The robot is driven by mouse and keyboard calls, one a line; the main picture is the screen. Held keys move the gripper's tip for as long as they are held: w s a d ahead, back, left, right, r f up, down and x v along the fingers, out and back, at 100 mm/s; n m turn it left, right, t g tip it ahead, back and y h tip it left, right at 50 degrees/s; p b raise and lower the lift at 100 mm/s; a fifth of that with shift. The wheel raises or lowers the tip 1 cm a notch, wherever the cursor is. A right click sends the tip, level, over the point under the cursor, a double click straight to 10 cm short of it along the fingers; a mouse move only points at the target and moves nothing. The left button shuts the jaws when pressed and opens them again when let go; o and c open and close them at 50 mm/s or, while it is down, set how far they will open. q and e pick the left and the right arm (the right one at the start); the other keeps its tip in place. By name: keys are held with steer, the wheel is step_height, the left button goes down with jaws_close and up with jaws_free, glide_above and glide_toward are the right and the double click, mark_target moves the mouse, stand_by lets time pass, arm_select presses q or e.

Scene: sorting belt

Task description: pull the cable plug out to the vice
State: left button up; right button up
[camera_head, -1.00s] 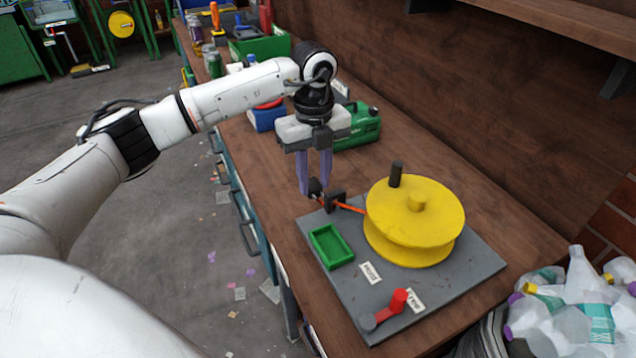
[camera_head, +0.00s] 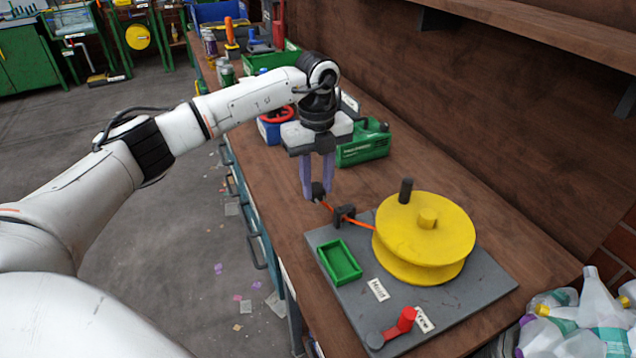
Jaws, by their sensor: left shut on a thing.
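My left gripper (camera_head: 318,188) points down and is shut on the black cable plug (camera_head: 318,191), just above the bench. An orange cable (camera_head: 362,222) runs from the plug through a small black guide (camera_head: 345,214) to the yellow reel (camera_head: 425,240). The plug is a short way beyond the guide, on the side away from the reel. The reel stands on a grey plate (camera_head: 450,300) and has a black upright handle (camera_head: 406,190). I cannot make out for sure which thing is the vice. My right gripper is not in view.
The plate bears a green tray (camera_head: 340,272) and a red lever (camera_head: 406,320) near labels. Behind the gripper stand a green case (camera_head: 365,150) and a blue item with a red ring (camera_head: 272,130). Plastic bottles (camera_head: 590,310) lie at lower right. Bare bench lies left of the plate.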

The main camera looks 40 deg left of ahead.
arm_select(q)
steer(key=w+a+b, duration=0.1)
steer(key=w+a, duration=0.5)
steer(key=a, duration=0.4)
steer(key=shift+a, duration=0.2)
stand_by(1.0)
